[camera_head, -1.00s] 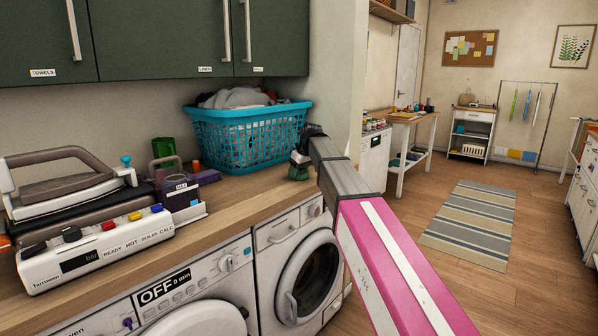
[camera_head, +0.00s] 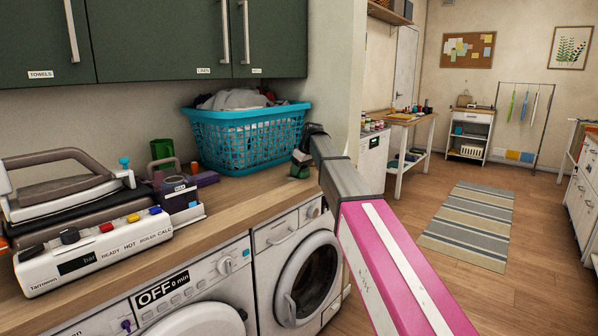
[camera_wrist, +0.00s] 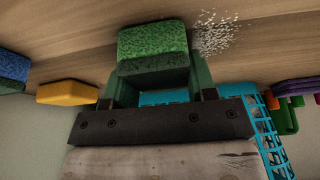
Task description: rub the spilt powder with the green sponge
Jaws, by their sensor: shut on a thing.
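The green sponge (camera_wrist: 152,45) is between the fingers of my gripper (camera_wrist: 152,72) in the wrist view, and the gripper is shut on it. The spilt powder (camera_wrist: 214,34) is a patch of white grains on the wooden worktop, just right of the sponge in the wrist view. I cannot tell whether the sponge touches the worktop. In the head view my gripper (camera_head: 301,164) is at the right end of the worktop, in front of the blue basket; the powder cannot be made out there.
A blue laundry basket (camera_head: 247,140) stands close behind my gripper. A blue sponge (camera_wrist: 13,68) and a yellow block (camera_wrist: 67,92) lie left in the wrist view. A steam iron station (camera_head: 95,250) fills the worktop's left. The front strip of worktop (camera_head: 235,200) is clear.

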